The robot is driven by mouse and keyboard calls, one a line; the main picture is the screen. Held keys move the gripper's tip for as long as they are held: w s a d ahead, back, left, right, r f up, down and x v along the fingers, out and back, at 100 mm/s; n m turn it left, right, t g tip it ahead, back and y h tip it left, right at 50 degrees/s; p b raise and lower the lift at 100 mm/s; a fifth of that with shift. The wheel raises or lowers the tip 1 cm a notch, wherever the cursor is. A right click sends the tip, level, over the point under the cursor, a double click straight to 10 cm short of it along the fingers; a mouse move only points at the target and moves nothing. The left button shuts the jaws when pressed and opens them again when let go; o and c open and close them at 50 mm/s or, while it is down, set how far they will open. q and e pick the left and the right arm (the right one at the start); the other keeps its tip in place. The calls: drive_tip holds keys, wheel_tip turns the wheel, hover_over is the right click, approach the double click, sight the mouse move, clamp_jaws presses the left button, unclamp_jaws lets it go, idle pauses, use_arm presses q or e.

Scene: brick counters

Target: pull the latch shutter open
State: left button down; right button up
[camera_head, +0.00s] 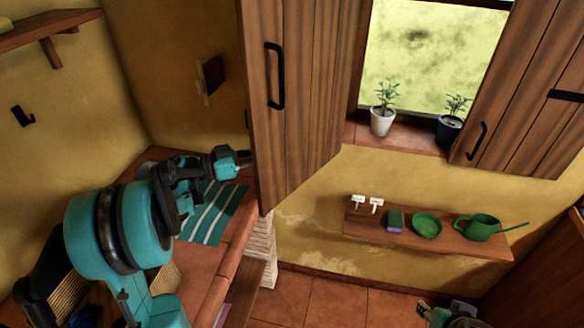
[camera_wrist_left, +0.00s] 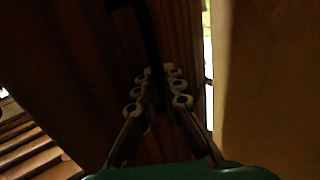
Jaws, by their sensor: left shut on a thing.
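The left wooden shutter (camera_head: 300,110) stands swung out from the window, with a black handle (camera_head: 275,75) on the face toward me. My left gripper (camera_head: 242,163) is at its lower left edge in the head view, its fingertips partly hidden behind the shutter. In the left wrist view my left gripper (camera_wrist_left: 160,92) is shut on a dark upright bar (camera_wrist_left: 149,40) against brown planks; the view is very dark. The right shutter (camera_head: 530,90) also stands open, with a black handle (camera_head: 477,140) and a black bar (camera_head: 566,95). What seems my right gripper (camera_head: 428,308) shows at the bottom edge.
Two potted plants (camera_head: 382,120) (camera_head: 450,125) stand on the window sill. A wall shelf (camera_head: 480,242) below holds a green watering can (camera_head: 478,228), a green bowl (camera_head: 427,225) and small items. A striped cloth (camera_head: 212,212) lies on the tiled counter under my left arm.

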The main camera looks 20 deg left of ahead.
use_arm(q)
drive_tip(key=w+a+m+g+h+p, duration=0.2)
drive_tip(key=w+a+g, duration=0.4)
drive_tip(key=a, duration=0.3)
drive_tip(key=shift+w+m+h, duration=0.3)
drive_tip(key=shift+m+h, duration=0.4)
drive_tip(key=shift+m, duration=0.6)
drive_tip(key=c, duration=1.9)
unclamp_jaws()
drive_tip(key=shift+d, duration=0.1)
